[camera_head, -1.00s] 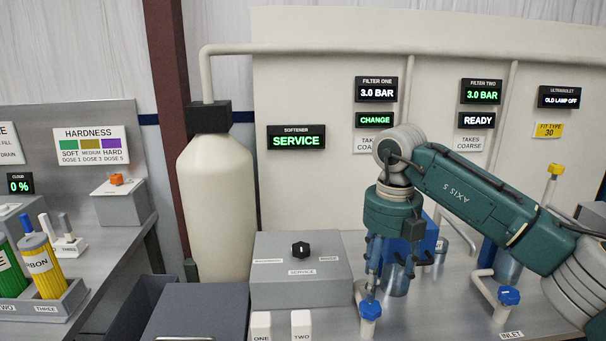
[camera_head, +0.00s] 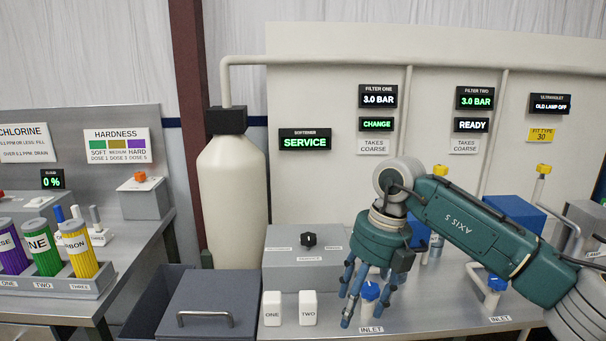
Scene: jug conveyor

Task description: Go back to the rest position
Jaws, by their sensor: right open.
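My right gripper (camera_head: 366,296) hangs from the green right arm, which comes in from the right. My left gripper is not in view.
A softener control box (camera_head: 297,267) with a black knob and two white blocks stand left of the gripper. A second blue inlet valve (camera_head: 496,283) is at the right. A grey lidded bin (camera_head: 208,300) is in front. Coloured cartridges (camera_head: 80,255) stand at the far left.

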